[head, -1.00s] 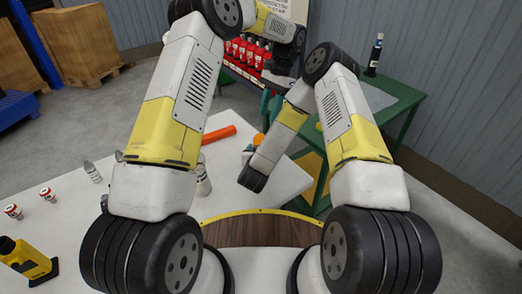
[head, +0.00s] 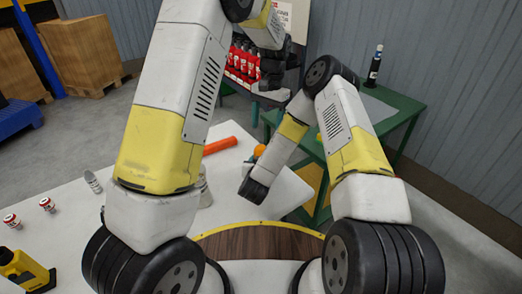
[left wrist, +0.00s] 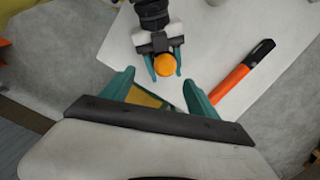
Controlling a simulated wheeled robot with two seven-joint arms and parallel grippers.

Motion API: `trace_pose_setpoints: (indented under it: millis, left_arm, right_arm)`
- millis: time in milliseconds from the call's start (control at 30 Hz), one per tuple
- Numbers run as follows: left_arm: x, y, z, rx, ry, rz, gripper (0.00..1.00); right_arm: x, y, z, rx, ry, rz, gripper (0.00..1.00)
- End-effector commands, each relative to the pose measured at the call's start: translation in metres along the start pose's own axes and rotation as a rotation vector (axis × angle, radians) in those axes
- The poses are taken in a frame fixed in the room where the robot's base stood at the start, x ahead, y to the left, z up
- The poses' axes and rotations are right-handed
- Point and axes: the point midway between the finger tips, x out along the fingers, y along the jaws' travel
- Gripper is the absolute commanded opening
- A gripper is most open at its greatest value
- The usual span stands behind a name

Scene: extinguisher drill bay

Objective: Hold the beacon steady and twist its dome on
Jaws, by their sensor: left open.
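The beacon's orange dome (left wrist: 163,64) shows in the left wrist view at top centre, and as a small orange spot in the head view (head: 259,150). My right gripper (left wrist: 163,66) has its teal fingers close on both sides of the beacon, just under the dome; the beacon's body is mostly hidden. My left gripper (left wrist: 158,92) is open and empty, its teal fingers spread, apart from the dome. In the head view my left gripper (head: 263,106) is small, beyond my right forearm. I cannot tell whether the dome is seated.
An orange tube with a black end (left wrist: 240,75) lies on the white table (head: 75,225) near the beacon. A pale bottle (head: 204,188), a grey can (head: 92,181), red-and-white cans (head: 47,204) and a yellow device (head: 24,268) stand leftward. A green bench (head: 402,108) is behind right.

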Motion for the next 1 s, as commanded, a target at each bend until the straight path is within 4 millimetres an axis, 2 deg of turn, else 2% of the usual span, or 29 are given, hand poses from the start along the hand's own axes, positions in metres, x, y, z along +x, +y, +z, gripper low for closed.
trace_pose_setpoints:
  millis: [233, 367, 800, 1000]
  left_arm:
    - [-0.011, -0.012, 0.011, -0.135, 0.104, 0.018, 0.69]
    - [-0.002, -0.014, 0.011, -0.15, 0.111, 0.02, 0.69]
    - [0.08, -0.013, 0.002, -0.148, 0.108, 0.019, 0.69]
    - [0.102, -0.013, -0.001, -0.147, 0.11, 0.02, 0.69]
  right_arm:
    - [0.0, 0.0, 0.0, 0.0, 0.001, 0.0, 0.0]
    - [0.0, 0.0, -0.001, 0.0, 0.001, 0.0, 0.0]
    - [0.0, 0.0, -0.001, 0.0, 0.001, 0.0, 0.0]
    - [0.0, 0.0, -0.001, 0.0, 0.002, 0.0, 0.0]
